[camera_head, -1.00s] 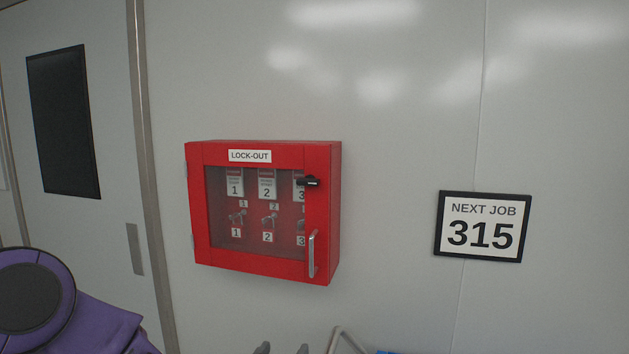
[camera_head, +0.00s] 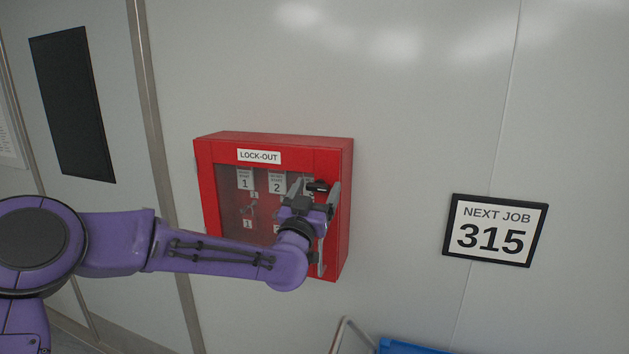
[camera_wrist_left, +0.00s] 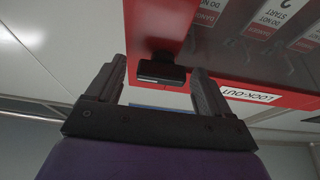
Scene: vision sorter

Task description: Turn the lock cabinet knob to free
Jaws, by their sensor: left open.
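The red lock cabinet (camera_head: 345,210), labelled LOCK-OUT, hangs on the wall with its windowed door shut. Its black knob (camera_head: 317,186) is at the upper right of the door, with its bar lying about level. My left gripper (camera_head: 317,184) is in front of the door with its fingers open, one on each side of the knob. In the left wrist view the knob (camera_wrist_left: 161,70) sits between the two fingertips (camera_wrist_left: 158,75), with gaps on both sides. The door's handle is largely hidden behind my left gripper. My right gripper is not in view.
Numbered tags and keys show behind the cabinet window (camera_head: 230,205). A NEXT JOB 315 sign (camera_head: 495,230) hangs on the wall to the right. A blue thing (camera_head: 410,346) and a pale frame stand at the bottom. A door with a dark panel (camera_head: 72,104) is at the left.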

